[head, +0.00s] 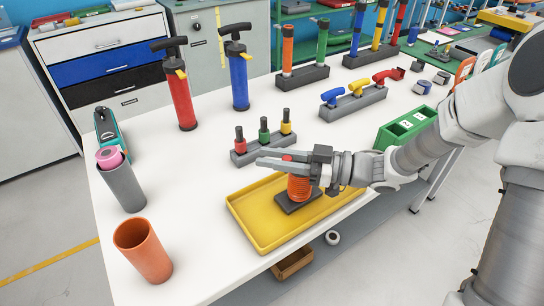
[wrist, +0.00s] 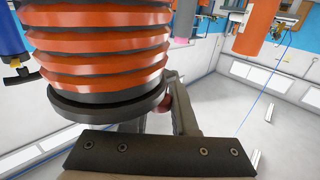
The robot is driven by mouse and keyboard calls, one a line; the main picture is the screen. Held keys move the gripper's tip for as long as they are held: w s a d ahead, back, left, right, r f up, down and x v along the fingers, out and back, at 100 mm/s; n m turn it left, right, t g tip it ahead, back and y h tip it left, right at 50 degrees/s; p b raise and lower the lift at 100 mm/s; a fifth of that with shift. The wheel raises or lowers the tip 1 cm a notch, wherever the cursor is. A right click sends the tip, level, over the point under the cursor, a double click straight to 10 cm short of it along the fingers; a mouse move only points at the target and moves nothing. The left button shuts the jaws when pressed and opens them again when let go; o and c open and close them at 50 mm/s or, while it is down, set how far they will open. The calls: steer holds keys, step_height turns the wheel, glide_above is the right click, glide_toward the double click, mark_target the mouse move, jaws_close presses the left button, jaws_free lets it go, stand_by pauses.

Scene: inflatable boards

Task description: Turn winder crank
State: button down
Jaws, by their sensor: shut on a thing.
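The winder, an orange ribbed spool (head: 299,188) on a dark square base, stands upright in the yellow tray (head: 262,243). Its spool (wrist: 98,48) fills the upper left of the wrist view. My gripper (head: 262,159) reaches in from the right over the top of the winder, its fingers lying nearly level and pointing left. A small red crank knob (wrist: 166,98) shows between the fingers in the wrist view. The fingers are shut on this knob. The rest of the crank is hidden behind the fingers and spool.
A rack of red, green and yellow pegs (head: 263,146) stands just behind the gripper. A green box (head: 407,126) is to the right, near my arm. Red (head: 180,96) and blue (head: 239,80) pumps stand farther back. An orange cup (head: 142,250) is front left.

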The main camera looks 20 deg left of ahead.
steer(key=w+m+t+h+b, duration=0.65)
steer(key=m+t, duration=0.45)
steer(key=t, duration=0.4)
steer(key=w+d+m+h+b, duration=0.1)
steer(key=d+m+h, duration=0.1)
steer(key=m+h, duration=0.3)
steer(key=w+d+m+h+b, duration=0.1)
steer(key=d+m+h, duration=0.2)
steer(key=m+h, duration=0.3)
steer(key=w+d+m+g+h+b, duration=0.1)
steer(key=d+m+h, duration=0.2)
steer(key=h, duration=1)
steer(key=m, duration=0.2)
steer(key=shift+w+m, duration=0.15)
steer(key=shift+m, duration=0.25)
